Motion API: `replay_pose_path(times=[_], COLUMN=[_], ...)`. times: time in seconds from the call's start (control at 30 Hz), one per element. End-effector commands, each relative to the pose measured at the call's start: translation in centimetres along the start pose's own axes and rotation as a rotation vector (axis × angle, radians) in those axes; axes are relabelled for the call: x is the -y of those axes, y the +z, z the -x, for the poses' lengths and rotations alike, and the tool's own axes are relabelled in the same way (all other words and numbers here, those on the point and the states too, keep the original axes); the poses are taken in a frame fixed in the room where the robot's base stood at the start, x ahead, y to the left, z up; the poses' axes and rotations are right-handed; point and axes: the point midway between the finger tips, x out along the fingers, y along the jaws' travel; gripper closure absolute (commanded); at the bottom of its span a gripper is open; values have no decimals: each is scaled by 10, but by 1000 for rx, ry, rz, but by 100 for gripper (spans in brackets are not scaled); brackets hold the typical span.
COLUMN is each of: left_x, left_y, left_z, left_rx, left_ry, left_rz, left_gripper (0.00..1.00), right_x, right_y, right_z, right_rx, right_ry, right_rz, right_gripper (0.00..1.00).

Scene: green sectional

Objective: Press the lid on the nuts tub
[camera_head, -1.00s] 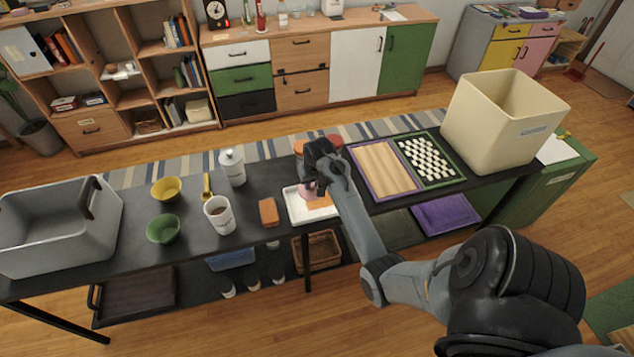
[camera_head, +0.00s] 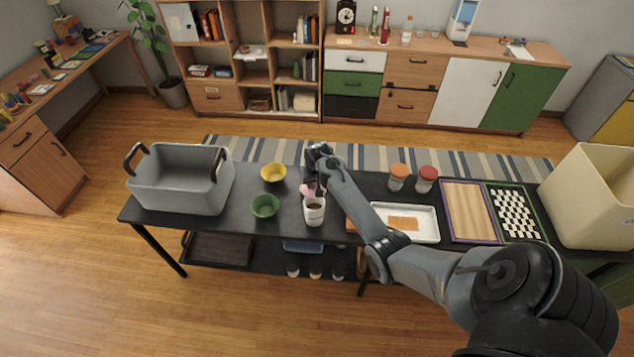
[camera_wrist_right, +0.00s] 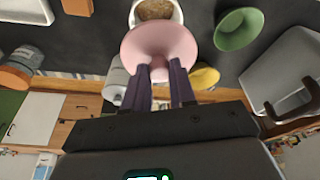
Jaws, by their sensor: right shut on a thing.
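The nuts tub (camera_head: 314,213) is a white cup-shaped tub on the black table, open at the top, with brown contents. It also shows at the top of the right wrist view (camera_wrist_right: 157,10). My right gripper (camera_head: 313,182) is just above and behind the tub. It is shut on the knob of a pink round lid (camera_wrist_right: 160,42). In the head view the lid (camera_head: 307,190) shows only in part, near the tub's rim and apart from a seated fit. In the wrist view the lid covers part of the tub's opening. My left gripper is not in view.
A green bowl (camera_head: 265,206) and a yellow bowl (camera_head: 273,172) stand left of the tub. A grey bin (camera_head: 180,190) is at the table's left end. A white tray (camera_head: 424,234) and two jars, orange-lidded (camera_head: 398,178) and red-lidded (camera_head: 426,180), are to the right.

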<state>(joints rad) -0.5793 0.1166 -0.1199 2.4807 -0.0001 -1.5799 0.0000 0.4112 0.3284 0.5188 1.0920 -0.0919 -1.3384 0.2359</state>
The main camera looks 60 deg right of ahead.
Motion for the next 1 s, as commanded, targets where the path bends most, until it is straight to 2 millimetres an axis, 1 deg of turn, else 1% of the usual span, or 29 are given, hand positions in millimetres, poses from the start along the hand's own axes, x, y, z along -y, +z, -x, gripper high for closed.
replay_pose_path(times=[0.27,0.7,1.0], left_x=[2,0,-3], left_y=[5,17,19], left_z=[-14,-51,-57], left_rx=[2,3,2], left_ry=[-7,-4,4], left_rz=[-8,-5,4], left_gripper=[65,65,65], right_x=[0,-1,0], right_y=[3,13,17], right_z=[-12,-44,-60], right_rx=[0,0,1], right_ry=[1,1,1], right_rz=[0,-1,0], right_gripper=[100,100,100])
